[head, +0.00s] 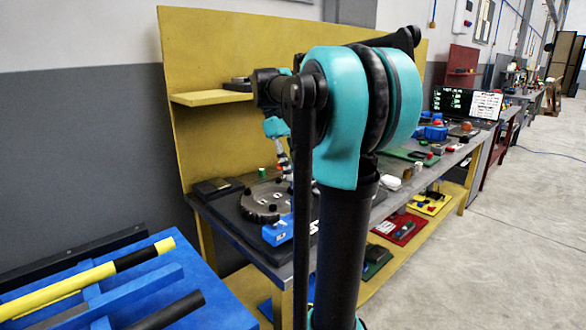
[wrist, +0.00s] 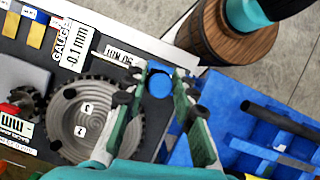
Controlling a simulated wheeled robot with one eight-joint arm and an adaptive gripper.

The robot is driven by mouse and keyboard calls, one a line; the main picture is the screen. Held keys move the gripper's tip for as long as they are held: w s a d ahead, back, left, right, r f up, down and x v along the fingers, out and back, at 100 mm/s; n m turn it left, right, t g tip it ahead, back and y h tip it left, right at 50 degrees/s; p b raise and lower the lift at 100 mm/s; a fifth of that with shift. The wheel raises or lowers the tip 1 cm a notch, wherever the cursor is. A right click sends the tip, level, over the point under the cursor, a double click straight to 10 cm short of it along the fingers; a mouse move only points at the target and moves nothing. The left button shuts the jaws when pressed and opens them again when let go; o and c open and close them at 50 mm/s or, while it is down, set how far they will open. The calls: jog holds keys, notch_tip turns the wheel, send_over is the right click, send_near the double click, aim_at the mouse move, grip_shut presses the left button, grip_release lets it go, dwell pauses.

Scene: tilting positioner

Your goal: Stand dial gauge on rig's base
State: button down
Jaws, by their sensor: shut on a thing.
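My gripper (head: 283,160) is over the rig at the near end of the workbench. The rig's grey toothed disc (head: 262,201) lies on a dark base (head: 238,225). The disc also shows left of my fingers in the wrist view (wrist: 78,122). I cannot tell whether the held piece touches the base.
A blue block (head: 278,233) stands at the disc's front edge. A label reading GAUGE 0.1 mm (wrist: 72,45) lies beyond the disc. A yellow panel (head: 215,80) with a shelf (head: 205,97) rises behind. A blue stand (head: 190,290) with bars is at front left.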

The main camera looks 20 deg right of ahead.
jog(key=shift+f, duration=1.5)
jog(key=c, duration=1.2)
grip_release()
jog(key=shift+o, duration=0.2)
jog(key=v, duration=1.2)
jog(key=shift+f, duration=0.1)
